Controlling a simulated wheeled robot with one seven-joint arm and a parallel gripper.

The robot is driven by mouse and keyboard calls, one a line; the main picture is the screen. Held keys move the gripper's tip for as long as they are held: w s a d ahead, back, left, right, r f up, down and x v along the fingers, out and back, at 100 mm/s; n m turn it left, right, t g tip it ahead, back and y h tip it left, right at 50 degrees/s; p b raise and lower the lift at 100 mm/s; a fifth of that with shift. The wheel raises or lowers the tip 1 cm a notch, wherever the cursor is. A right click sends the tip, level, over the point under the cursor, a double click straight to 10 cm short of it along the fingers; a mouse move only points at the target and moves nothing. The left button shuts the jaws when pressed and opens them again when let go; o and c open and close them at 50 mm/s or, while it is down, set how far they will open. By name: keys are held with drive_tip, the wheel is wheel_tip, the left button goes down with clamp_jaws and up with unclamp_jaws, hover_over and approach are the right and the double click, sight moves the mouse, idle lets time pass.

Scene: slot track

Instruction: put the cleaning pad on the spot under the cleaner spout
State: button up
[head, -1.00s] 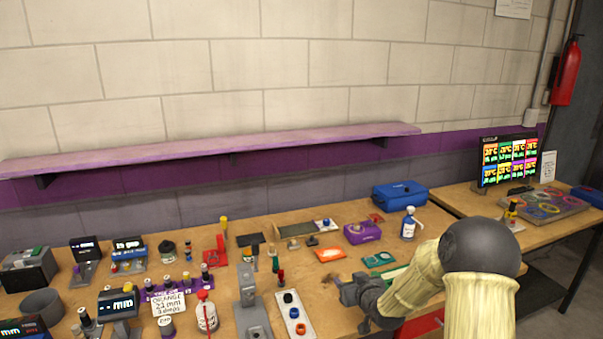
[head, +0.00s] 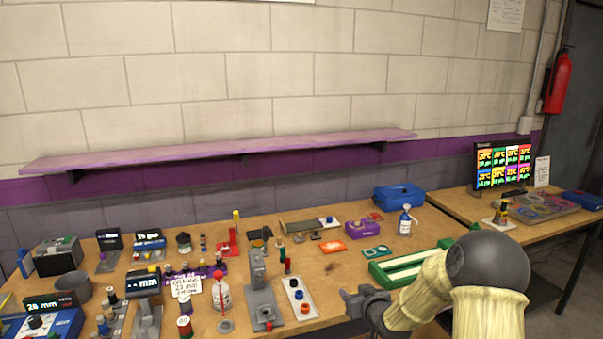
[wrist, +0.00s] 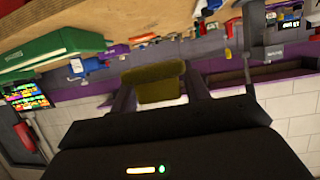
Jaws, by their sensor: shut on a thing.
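My gripper (head: 358,300) is at the front edge of the bench, right of the middle in the head view. In the wrist view its two fingers (wrist: 160,88) are shut on an olive-yellow block, which looks like the cleaning pad (wrist: 160,80). The pad does not show clearly in the head view. A tall grey stand with a flat foot (head: 262,300) stands on the bench left of my gripper; it may carry the cleaner spout, but I cannot tell. The spot under the spout cannot be made out. The pad is apart from the stand.
A white strip with coloured knobs (head: 299,298) lies between the stand and my gripper. A green tray (head: 405,263) lies behind my arm. The left bench is crowded with small devices.

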drive_tip(key=shift+s+f, duration=0.1)
drive_tip(key=shift+s, duration=0.4)
drive_tip(key=shift+s+a+f+p, duration=0.15)
drive_tip(key=shift+f+p, duration=0.1)
drive_tip(key=shift+p, duration=0.1)
drive_tip(key=s+f+m+h+p, duration=0.3)
drive_tip(key=s+f+p, duration=0.3)
drive_tip(key=f, duration=0.6)
drive_tip(key=shift+s+d+f+h, duration=0.15)
drive_tip(key=shift+s+d+h, duration=0.25)
drive_tip(key=shift+s, duration=0.65)
